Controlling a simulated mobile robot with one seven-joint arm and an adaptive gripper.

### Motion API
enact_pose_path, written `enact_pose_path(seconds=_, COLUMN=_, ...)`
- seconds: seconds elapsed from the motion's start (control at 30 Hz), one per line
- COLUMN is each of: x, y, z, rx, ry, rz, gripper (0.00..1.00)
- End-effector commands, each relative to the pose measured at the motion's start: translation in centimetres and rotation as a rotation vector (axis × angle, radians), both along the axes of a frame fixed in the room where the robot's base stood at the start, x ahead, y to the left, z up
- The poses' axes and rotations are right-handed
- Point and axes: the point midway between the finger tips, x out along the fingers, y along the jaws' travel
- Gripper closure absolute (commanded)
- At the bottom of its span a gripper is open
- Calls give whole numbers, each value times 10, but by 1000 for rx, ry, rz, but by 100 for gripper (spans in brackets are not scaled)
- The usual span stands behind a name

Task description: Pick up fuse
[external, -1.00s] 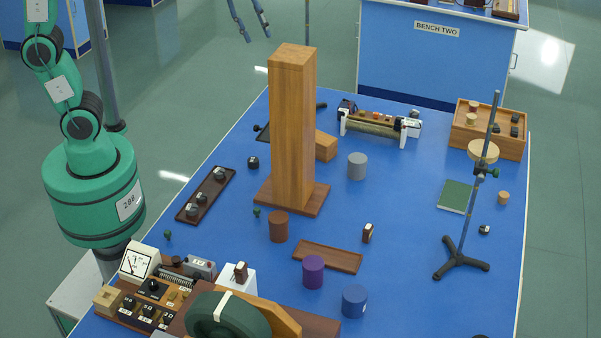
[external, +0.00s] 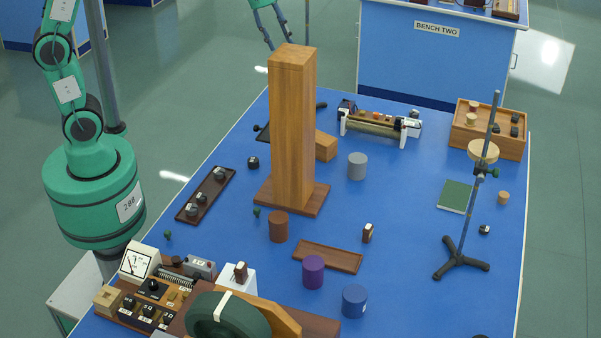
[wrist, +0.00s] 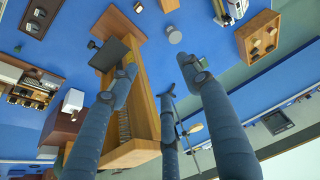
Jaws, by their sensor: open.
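I cannot tell for certain which thing is the fuse. A small upright brown block with a pale stripe (external: 368,232) stands on the blue table, right of the wooden tower. A similar brown block (external: 241,272) stands on a white box at the front left. My gripper (external: 279,44) is high behind the top of the tower, which hides part of its fingertips. In the wrist view my gripper (wrist: 157,66) has its fingers spread, with nothing between them.
The tall wooden tower (external: 292,130) stands mid-table. A shallow brown tray (external: 328,258), a purple cylinder (external: 313,272) and a blue cylinder (external: 354,301) are at the front. A clamp stand (external: 466,225) is on the right.

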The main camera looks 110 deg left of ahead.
Motion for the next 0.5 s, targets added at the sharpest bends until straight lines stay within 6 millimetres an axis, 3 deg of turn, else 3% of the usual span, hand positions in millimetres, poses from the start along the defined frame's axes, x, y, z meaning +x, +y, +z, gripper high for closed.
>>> enact_pose_path(seconds=0.27, x=-1, y=-1, z=-94, rx=-5, ry=5, rz=0, gripper=52)
enact_pose_path(seconds=0.37, x=-2, y=-2, z=-143, rx=-7, ry=8, rz=1, gripper=52)
enact_pose_path(seconds=0.5, x=-3, y=-2, z=-223, rx=-8, ry=9, rz=1, gripper=52)
